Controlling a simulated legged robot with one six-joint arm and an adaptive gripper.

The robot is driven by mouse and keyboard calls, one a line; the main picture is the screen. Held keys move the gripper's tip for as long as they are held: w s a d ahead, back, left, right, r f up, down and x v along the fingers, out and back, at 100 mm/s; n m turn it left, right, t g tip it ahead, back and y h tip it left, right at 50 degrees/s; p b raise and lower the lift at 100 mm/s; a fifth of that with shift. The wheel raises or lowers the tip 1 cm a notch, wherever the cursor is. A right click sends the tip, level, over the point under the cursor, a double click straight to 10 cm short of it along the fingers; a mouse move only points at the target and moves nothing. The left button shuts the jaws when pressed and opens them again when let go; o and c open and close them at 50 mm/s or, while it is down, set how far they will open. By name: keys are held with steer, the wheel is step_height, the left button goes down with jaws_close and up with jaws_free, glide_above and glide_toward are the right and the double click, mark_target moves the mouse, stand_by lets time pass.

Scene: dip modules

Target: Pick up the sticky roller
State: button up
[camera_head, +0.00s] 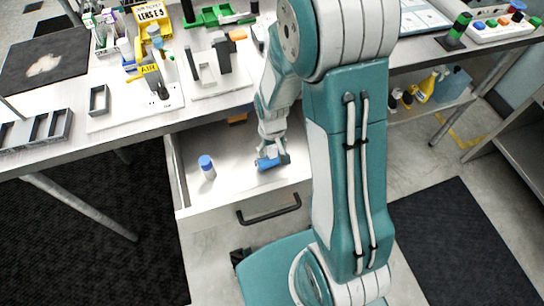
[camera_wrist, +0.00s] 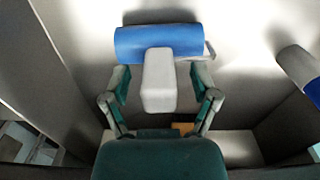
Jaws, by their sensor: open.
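The sticky roller, a blue cylinder with a pale grey handle, is in the open drawer (camera_head: 245,205). In the head view its blue roller (camera_head: 270,163) shows just below my gripper (camera_head: 269,146). In the wrist view the blue roller (camera_wrist: 138,45) lies across the upper middle, and the pale handle (camera_wrist: 158,92) points toward the camera. My gripper (camera_wrist: 160,80) is open, with one finger on each side of the handle. Gaps show between the fingers and the handle in the wrist view. In the head view my gripper partly hides the roller.
An orange item (camera_head: 237,118) lies at the drawer's back. The cluttered worktable (camera_head: 140,122) overhangs the drawer's back.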

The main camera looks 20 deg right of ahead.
jaws_close()
stand_by(0.3)
step_height(320, 180, up, 10)
steer(key=shift+r, duration=0.1)
stand_by(0.3)
